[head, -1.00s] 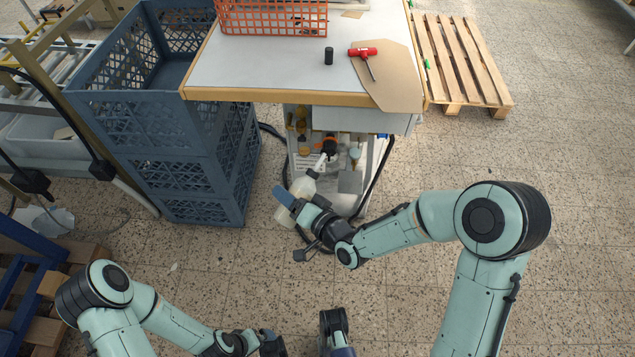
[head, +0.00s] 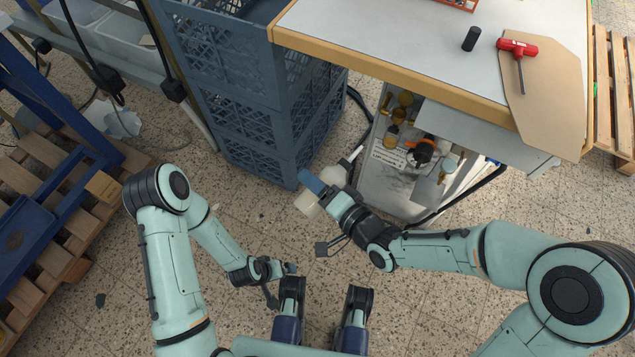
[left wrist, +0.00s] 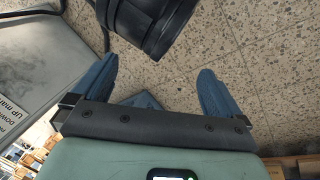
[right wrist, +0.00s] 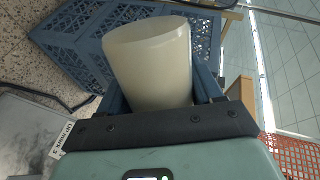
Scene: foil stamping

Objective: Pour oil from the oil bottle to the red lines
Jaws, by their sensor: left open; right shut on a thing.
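The oil bottle (head: 308,206) is whitish and translucent, with a thin pale spout. My right gripper (head: 326,189) is shut around its body. In the head view the spout points up and right, beside the left edge of the white machine (head: 385,190) under the table. In the right wrist view the bottle's pale body (right wrist: 150,62) stands out between the fingers. Gauges and an orange-black part (head: 421,153) show inside the machine. I cannot make out the red lines. My left gripper (head: 277,270) is empty and apart from the bottle; its fingers are spread in the left wrist view (left wrist: 155,88).
Stacked blue crates (head: 240,120) stand left of the machine. The table (head: 420,45) above it holds a black cylinder (head: 471,39) and a red-handled tool (head: 518,50) on cardboard. Black hoses run beside the machine. Wooden pallets (head: 60,262) lie at the left. Floor near my arms is clear.

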